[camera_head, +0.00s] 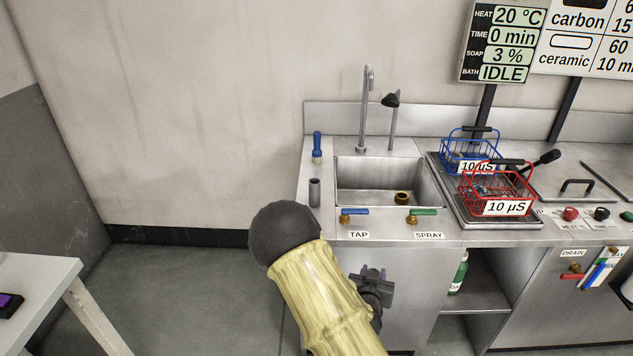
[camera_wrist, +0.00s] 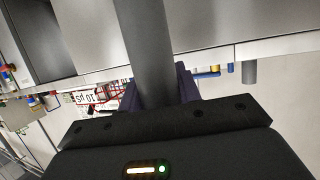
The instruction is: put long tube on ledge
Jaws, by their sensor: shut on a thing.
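My gripper (camera_wrist: 158,88) has its dark purple jaws shut on a long grey tube (camera_wrist: 147,45), which runs up out of the top of the wrist view. In the head view my gripper (camera_head: 374,284) is in front of the sink cabinet, below the counter's front edge, partly behind my arm; the held tube cannot be made out there. A shorter dark grey tube (camera_head: 314,191) stands upright on the counter left of the sink; it also seems to show in the wrist view (camera_wrist: 249,72). No ledge is labelled; a raised backsplash (camera_head: 330,115) runs along the wall.
The sink (camera_head: 376,184) holds a brass piece (camera_head: 402,197). A blue-handled brush (camera_head: 317,147) stands left of it. TAP (camera_head: 355,212) and SPRAY (camera_head: 423,212) levers line the front. Blue (camera_head: 470,153) and red (camera_head: 497,190) baskets stand to the right. A white table (camera_head: 40,272) is at left.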

